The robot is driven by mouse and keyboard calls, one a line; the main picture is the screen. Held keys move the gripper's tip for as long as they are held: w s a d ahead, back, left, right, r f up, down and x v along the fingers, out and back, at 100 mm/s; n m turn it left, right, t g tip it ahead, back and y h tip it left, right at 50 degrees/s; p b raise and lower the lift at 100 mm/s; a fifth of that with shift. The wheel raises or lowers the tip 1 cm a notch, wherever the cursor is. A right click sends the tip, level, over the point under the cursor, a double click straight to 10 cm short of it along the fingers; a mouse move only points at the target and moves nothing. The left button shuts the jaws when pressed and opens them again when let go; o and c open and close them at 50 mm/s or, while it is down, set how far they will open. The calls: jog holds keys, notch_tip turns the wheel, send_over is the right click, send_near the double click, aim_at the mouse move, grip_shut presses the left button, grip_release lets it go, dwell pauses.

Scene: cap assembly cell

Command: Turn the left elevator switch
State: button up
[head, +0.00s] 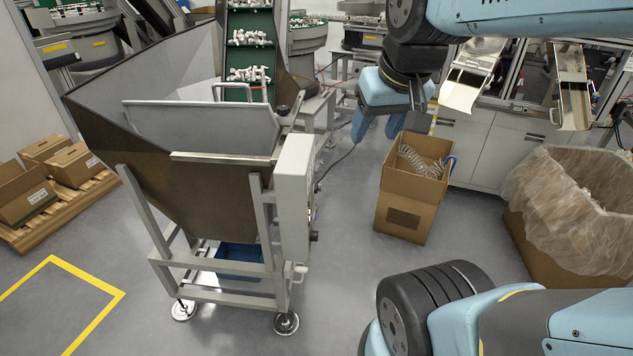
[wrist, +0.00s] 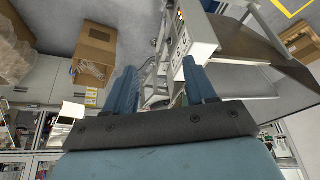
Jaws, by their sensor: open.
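The left elevator's grey control box (head: 295,195) is mounted on the right side of the hopper frame in the head view, seen nearly edge-on. Its front face is turned away, so the switch cannot be made out there. In the wrist view the box (wrist: 203,32) is at the top, right of centre, with small dark controls on its face. Which one is the switch is too small to tell. My gripper (head: 375,136) is open and empty, to the right of the box and apart from it. Its two blue fingers (wrist: 159,68) show in the wrist view.
The steel hopper (head: 200,125) with its green conveyor (head: 249,55) stands left of centre. An open cardboard box (head: 408,200) is on the floor right of it. A plastic-lined bin (head: 545,240) stands farther right. Boxes on a pallet (head: 70,210) are at left. Floor between hopper and cardboard box is clear.

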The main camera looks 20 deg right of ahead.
jog(key=w+f+m+g+y, duration=0.25)
jog(key=w+f+g, duration=0.25)
jog(key=w+f, duration=0.3)
jog(key=m+t+y, duration=0.7)
jog(key=m+y, duration=0.4)
jog(key=y, duration=0.3)
send_near(317, 190)
jog(key=w+x, duration=0.1)
jog(key=x, duration=0.6)
jog(key=shift+f, duration=0.3)
jog(key=shift+a, duration=0.15)
jog(key=c, duration=1)
